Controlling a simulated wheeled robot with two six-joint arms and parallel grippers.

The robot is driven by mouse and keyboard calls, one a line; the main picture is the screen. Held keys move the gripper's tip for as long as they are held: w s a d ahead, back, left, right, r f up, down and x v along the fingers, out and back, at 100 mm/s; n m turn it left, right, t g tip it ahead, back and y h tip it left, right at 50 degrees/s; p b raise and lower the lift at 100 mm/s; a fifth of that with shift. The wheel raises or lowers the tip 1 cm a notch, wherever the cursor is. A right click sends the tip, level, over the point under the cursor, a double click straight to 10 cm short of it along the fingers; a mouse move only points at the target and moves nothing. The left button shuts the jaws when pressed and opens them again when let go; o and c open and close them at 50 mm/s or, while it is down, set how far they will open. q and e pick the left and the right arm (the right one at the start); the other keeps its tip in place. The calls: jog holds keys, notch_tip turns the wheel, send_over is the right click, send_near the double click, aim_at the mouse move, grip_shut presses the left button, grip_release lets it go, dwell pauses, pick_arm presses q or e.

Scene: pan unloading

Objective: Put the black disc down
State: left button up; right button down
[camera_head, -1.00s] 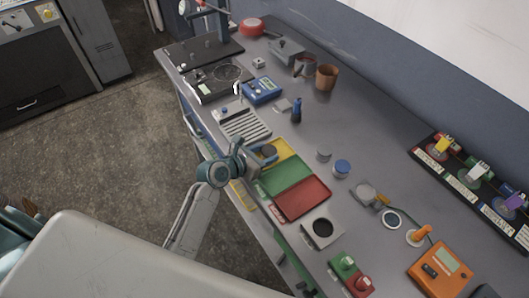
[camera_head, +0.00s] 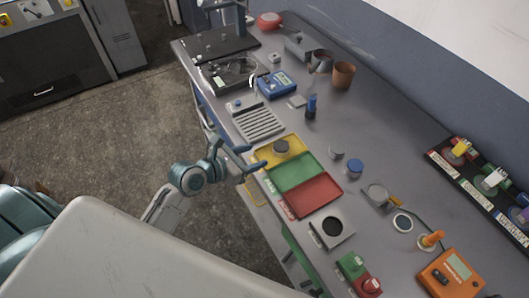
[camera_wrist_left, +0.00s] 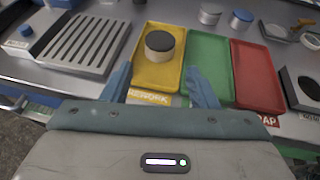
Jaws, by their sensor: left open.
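The black disc (camera_head: 281,146) sits in the yellow tray (camera_head: 264,158), toward its far side. In the left wrist view the black disc (camera_wrist_left: 160,41) shows a dark top and a paler side, and rests upright on the yellow tray (camera_wrist_left: 150,76). My left gripper (camera_head: 254,159) is open and empty at the near edge of the yellow tray. In the left wrist view its two fingers (camera_wrist_left: 161,84) stand apart, nearer to me than the disc and not touching it. My right gripper is in neither view.
A green tray (camera_head: 293,172) and a red tray (camera_head: 314,194) adjoin the yellow one. A ribbed metal plate (camera_head: 258,122) lies to its left. A grey block with a round dark hole (camera_head: 332,227) stands past the red tray.

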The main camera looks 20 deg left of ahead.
pick_arm(q)
jog(key=shift+v, duration=0.9)
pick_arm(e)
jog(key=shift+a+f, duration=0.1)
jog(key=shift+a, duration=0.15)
